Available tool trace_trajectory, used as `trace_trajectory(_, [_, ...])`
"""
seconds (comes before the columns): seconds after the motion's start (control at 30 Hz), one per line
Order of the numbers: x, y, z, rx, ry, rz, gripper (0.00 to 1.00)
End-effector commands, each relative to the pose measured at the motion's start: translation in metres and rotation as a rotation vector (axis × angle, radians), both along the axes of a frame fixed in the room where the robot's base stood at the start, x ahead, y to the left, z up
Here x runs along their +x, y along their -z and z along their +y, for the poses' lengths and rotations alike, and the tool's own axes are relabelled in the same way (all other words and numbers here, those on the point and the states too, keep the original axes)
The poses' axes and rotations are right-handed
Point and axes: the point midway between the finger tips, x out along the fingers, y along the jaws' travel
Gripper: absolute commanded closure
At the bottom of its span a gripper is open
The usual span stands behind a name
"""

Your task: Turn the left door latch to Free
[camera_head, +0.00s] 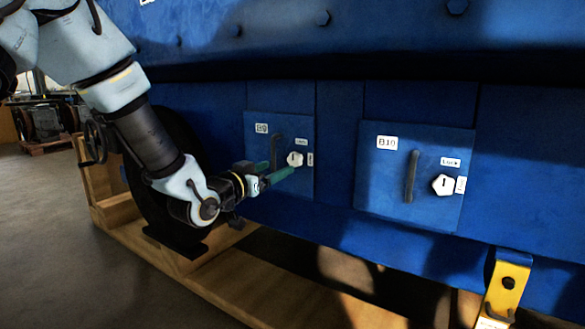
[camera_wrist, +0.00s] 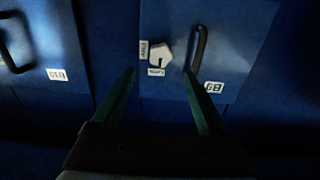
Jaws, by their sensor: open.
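The left door (camera_head: 256,165), labelled B9, is a blue panel with a dark bar handle (camera_head: 274,150). Its latch (camera_head: 295,159) is a white polygonal knob right of the handle, with one small label above it and one at its right. My gripper (camera_head: 282,157) is in front of this door with its green fingers open. The wrist view is upside down; there the latch (camera_wrist: 162,53) shows between and beyond the fingertips (camera_wrist: 158,73), with nothing held. Its dark mark faces the label (camera_wrist: 156,72) on the door-top side. Contact cannot be told.
The right door (camera_head: 435,205), labelled B10, has a similar handle and white latch (camera_head: 443,185). A yellow bracket (camera_head: 507,285) hangs at lower right. A wooden frame (camera_head: 225,285) lies below the engine. Floor (camera_head: 40,220) is open at left.

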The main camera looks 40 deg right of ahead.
Motion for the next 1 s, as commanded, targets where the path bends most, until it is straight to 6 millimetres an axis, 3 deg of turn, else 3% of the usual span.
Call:
trace_trajectory(0.2, [0.01,0.002,-0.041,-0.001,0.001,0.0,0.22])
trace_trajectory(0.43, [0.019,0.001,-0.072,0.0,-0.001,0.0,0.22])
trace_trajectory(0.87, [0.022,0.0,-0.082,0.002,-0.002,0.001,0.22])
trace_trajectory(1.0, [0.022,0.0,-0.082,0.002,-0.002,0.001,0.37])
